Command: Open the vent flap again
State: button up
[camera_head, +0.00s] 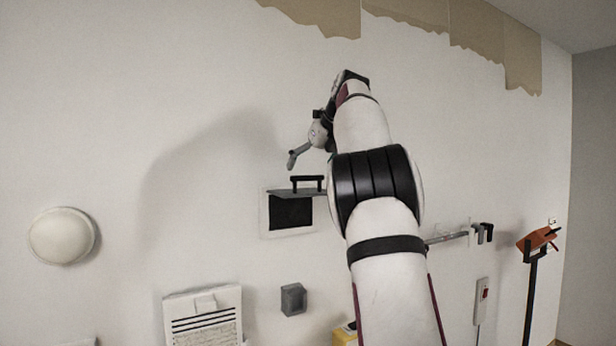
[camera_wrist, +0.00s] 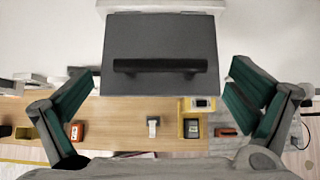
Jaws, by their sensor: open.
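The vent (camera_head: 264,214) is a white square frame on the wall with a dark opening. Its grey flap (camera_head: 277,193) stands out from the top edge, roughly level, so the opening shows below it. A black bar handle (camera_head: 308,181) sits on the flap's upper face. In the wrist view the grey flap (camera_wrist: 160,38) and its handle (camera_wrist: 160,67) lie centred between my fingers. My gripper (camera_head: 300,153) is open and empty, above the flap and apart from it in the head view. My arm hides part of the gripper and the flap's right side.
A round white lamp (camera_head: 62,235) is on the wall at left. A white louvred unit (camera_head: 203,318) and a small grey box (camera_head: 293,298) are below the vent. A rail with black hooks (camera_head: 482,233) and an orange item (camera_head: 538,238) on a black stand are at right.

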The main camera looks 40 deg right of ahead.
jog(key=v, duration=0.7)
jog(key=shift+s+r, duration=0.2)
jog(key=shift+r, duration=0.1)
jog(key=shift+a, duration=0.15)
